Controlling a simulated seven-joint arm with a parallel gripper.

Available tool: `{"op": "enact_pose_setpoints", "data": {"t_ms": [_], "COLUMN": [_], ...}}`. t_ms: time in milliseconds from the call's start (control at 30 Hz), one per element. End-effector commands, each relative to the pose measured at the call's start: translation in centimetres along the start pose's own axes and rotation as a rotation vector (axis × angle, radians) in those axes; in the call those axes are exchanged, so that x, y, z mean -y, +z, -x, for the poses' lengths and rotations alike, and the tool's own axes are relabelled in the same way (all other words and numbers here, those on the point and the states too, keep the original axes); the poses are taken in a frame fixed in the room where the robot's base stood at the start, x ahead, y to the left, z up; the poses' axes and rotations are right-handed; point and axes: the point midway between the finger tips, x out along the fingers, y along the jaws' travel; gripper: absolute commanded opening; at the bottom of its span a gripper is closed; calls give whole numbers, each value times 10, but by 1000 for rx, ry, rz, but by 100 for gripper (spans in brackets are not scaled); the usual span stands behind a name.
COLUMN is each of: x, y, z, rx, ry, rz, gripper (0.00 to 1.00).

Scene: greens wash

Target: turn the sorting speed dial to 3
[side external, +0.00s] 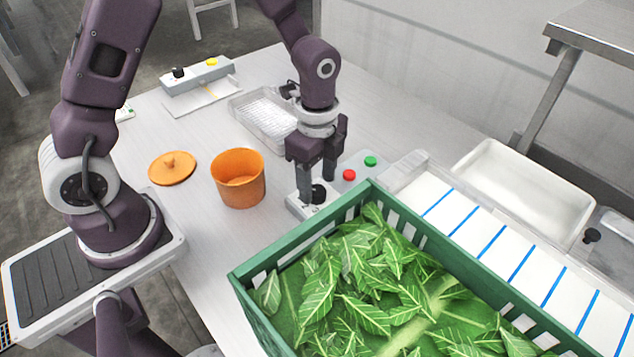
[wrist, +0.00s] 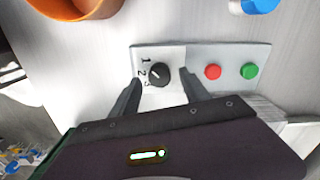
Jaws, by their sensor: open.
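The black sorting speed dial (wrist: 159,74) sits on the light control panel (wrist: 178,52), with the numbers 1, 2 and 3 printed along its left side. A pale mark on the knob seems to point down and left, but it is too small to read the exact setting. My gripper (wrist: 160,80) is open, with one finger on each side of the dial and gaps between. In the side external view my gripper (side external: 317,190) points down over the dial (side external: 318,194), which is partly hidden by a finger.
A red button (side external: 349,174) and a green button (side external: 370,161) sit beside the dial. A green crate of leaves (side external: 246,270) stands close in front. An orange pot (side external: 238,190), its lid (side external: 172,168) and a clear tray (side external: 250,105) are nearby. A blue-striped conveyor (side external: 480,228) runs right.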

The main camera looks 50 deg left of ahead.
Motion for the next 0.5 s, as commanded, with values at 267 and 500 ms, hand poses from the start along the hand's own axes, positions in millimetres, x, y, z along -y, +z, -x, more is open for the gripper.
{"op": "enact_pose_setpoints", "data": {"t_ms": [267, 500], "x": [0, 0], "y": [1, 0], "z": [-13, -12], "rx": [1, 1], "ry": [0, 0], "rz": [3, 3], "gripper": [54, 25]}}
